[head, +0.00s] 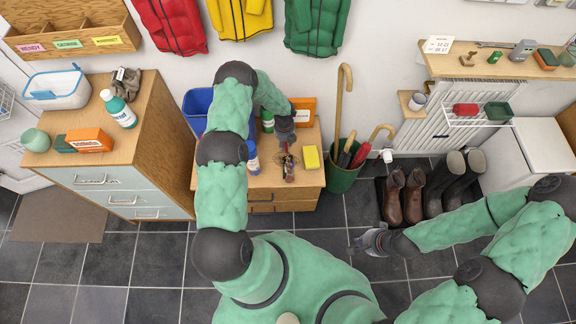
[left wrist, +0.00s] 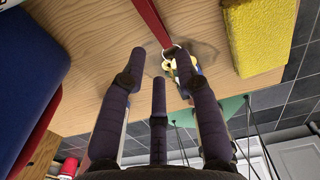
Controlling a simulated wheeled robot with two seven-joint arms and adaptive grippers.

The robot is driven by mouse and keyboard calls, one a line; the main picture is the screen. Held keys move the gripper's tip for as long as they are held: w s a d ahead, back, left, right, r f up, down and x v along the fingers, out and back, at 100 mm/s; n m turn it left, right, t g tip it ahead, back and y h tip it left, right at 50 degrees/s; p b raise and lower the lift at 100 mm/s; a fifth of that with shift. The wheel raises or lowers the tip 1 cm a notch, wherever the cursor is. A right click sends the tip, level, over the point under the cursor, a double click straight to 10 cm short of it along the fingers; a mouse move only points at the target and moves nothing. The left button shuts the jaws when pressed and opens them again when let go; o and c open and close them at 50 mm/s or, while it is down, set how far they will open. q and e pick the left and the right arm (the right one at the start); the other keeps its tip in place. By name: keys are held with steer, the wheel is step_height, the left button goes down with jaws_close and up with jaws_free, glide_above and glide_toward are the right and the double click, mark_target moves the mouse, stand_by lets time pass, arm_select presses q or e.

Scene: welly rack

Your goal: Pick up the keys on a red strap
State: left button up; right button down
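The keys (left wrist: 170,65) lie on the light wooden top of a low cabinet, partly hidden by a finger in the left wrist view. Their red strap (left wrist: 153,18) runs from the ring away toward the top of that view. In the head view the keys (head: 289,173) are small, just below my left gripper (head: 286,150). My left gripper's fingers (left wrist: 159,52) are apart with nothing held between them; the key ring is beside the right fingertip. Whether they touch is unclear. My right gripper (head: 366,243) is over the dark floor, away from the cabinet; its fingers are too small to judge.
A yellow sponge (head: 312,157) lies right of the keys, and a blue bin (head: 197,102) stands left. An orange box (head: 303,110) and bottles (head: 267,121) are behind. A green umbrella stand (head: 341,178) is beside the cabinet (head: 236,181). Boots (head: 403,196) stand further right.

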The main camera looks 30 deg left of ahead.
mark_target(286, 149)
arm_select(q)
steer(key=f+b, duration=0.1)
steer(key=f, duration=0.3)
steer(key=shift+w+b, duration=0.2)
steer(key=shift+b, duration=0.2)
steer(key=shift+f, duration=0.65)
steer(key=shift+c, duration=0.3)
jaws_close()
